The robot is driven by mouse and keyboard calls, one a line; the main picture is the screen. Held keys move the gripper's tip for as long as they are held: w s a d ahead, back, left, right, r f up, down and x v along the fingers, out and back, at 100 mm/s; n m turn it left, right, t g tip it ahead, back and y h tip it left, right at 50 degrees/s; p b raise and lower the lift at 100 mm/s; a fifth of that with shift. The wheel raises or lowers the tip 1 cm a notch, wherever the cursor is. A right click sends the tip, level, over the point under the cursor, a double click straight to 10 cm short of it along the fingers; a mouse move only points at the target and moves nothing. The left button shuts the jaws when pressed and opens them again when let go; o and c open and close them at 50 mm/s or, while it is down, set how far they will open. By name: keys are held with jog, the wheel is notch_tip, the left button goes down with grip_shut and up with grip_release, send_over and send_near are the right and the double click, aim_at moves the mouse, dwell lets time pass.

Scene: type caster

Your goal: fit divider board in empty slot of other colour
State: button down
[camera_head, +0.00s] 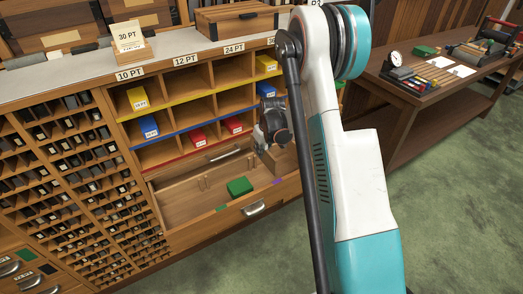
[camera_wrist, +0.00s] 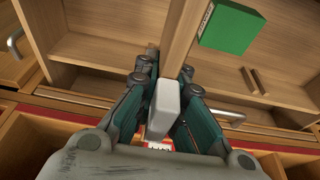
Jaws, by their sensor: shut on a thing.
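My gripper (camera_head: 272,138) is over the right part of the open drawer; it also shows in the wrist view (camera_wrist: 166,80). Its fingers are closed on a light grey grip block (camera_wrist: 163,106). A wooden divider board (camera_wrist: 181,30) stretches away from this block, beside the green box (camera_wrist: 231,27). In the head view the board (camera_head: 284,161) appears partly hidden by my arm. The drawer's front edge (camera_head: 200,232) bears a green mark (camera_head: 221,208) and a purple mark (camera_head: 277,181). Whether the board sits in a slot cannot be told.
The green box (camera_head: 240,186) lies in the drawer. Paired upright ribs (camera_head: 201,183) stand on the drawer's back wall, also visible in the wrist view (camera_wrist: 256,82). Cubbies with yellow, blue and red boxes (camera_head: 148,126) rise above. The drawer's left part is empty.

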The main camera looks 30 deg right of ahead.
aim_at(264, 163)
jog(key=shift+f+b, duration=1.8)
jog(key=shift+f, duration=0.85)
jog(key=shift+b, duration=0.5)
jog(key=shift+f+b, duration=0.5)
jog(key=shift+f, duration=0.9)
jog(key=shift+f, duration=2.6)
jog(key=c, duration=1.6)
grip_release()
jog(key=v, duration=1.2)
